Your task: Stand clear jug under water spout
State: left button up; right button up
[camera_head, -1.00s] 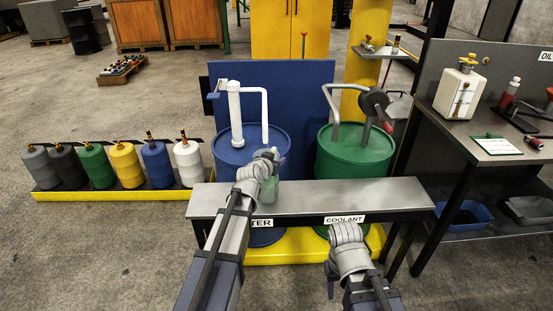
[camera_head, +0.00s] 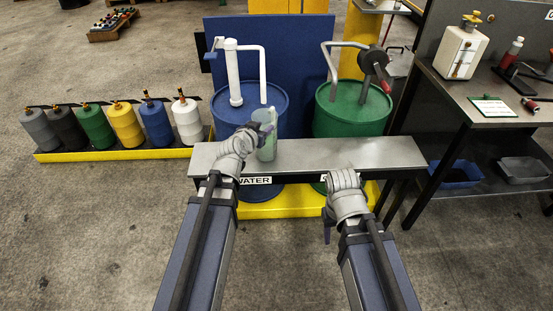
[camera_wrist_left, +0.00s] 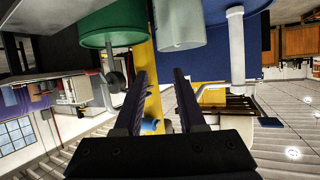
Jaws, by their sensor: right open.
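The clear jug (camera_head: 266,142) stands upright on the grey shelf (camera_head: 310,156), in front of the blue water drum (camera_head: 278,102). In the head view the lower end of the white water spout (camera_head: 263,75) appears just above the jug's mouth; the exact depth alignment is hard to tell. My left gripper (camera_head: 251,129) is beside the jug's left side. In the left wrist view its two fingers (camera_wrist_left: 160,78) are apart with nothing between them, and the jug (camera_wrist_left: 180,28) shows beyond the tips. My right gripper (camera_head: 328,222) is open and empty in front of the shelf.
The green coolant drum (camera_head: 350,112) with a crank pump stands right of the water drum. Several coloured canisters (camera_head: 125,125) stand in a yellow tray at left. A grey workbench (camera_head: 470,95) is at right. The shelf's right part is clear.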

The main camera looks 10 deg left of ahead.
pick_arm(q)
jog(key=s+d+f+m+g+h, duration=0.2)
jog(key=s+d+f+g, duration=0.3)
jog(key=d, duration=0.5)
jog(key=s+d+f+g+y, duration=0.2)
jog(key=s+f+g, duration=0.2)
jog(key=s, duration=0.6)
jog(key=s+d+f+g+y, duration=0.2)
jog(key=s+d+f+g, duration=0.1)
jog(key=s, duration=0.6)
jog(key=shift+s+f+g+y, duration=0.4)
jog(key=shift+f+g, duration=0.3)
jog(key=shift+g, duration=0.2)
